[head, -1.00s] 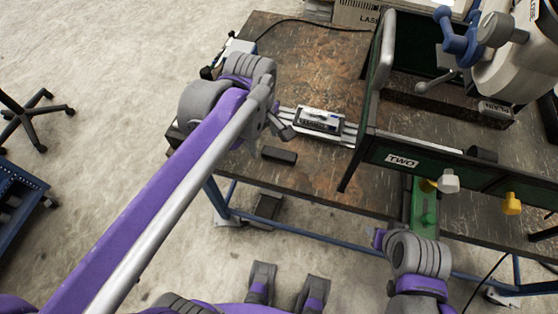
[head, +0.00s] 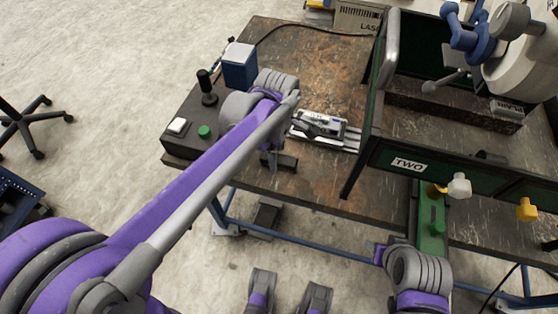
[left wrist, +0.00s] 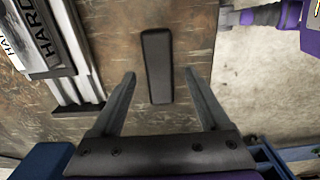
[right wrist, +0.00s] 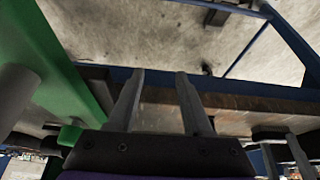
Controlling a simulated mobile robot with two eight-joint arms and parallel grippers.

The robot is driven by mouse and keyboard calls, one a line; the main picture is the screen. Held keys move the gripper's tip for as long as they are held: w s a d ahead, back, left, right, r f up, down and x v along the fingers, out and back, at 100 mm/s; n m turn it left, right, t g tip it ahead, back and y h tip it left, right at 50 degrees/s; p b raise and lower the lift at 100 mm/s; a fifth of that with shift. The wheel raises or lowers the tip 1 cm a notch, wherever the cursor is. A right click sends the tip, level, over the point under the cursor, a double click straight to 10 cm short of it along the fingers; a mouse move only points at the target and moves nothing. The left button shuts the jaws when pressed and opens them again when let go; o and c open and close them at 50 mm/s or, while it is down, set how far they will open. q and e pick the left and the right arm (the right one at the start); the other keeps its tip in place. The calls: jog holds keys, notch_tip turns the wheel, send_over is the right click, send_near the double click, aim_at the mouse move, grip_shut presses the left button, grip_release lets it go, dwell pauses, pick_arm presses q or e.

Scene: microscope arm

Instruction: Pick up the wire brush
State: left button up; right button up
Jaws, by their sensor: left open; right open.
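A dark oblong block, which I take to be the wire brush (left wrist: 158,52), lies flat near the table's front edge. No bristles show. In the head view the brush (head: 285,163) is partly covered by my left gripper (head: 271,156). In the left wrist view my left gripper (left wrist: 159,74) is open and empty, with its fingertips on either side of the brush's near end and its long side roughly in line with the fingers. I cannot tell the height gap. My right gripper (right wrist: 160,74) is open and empty, low by the table's front edge.
A labelled case (head: 320,125) lies on a slotted metal plate (head: 347,142) just behind the brush. A control box with a joystick (head: 207,90) and a blue box (head: 239,66) are at the left. The green frame marked TWO (head: 408,164) stands to the right.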

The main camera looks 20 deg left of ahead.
pick_arm(q)
notch_tip(320, 180, down, 2)
jog(key=shift+f, duration=0.1)
grip_shut()
dwell(0.4)
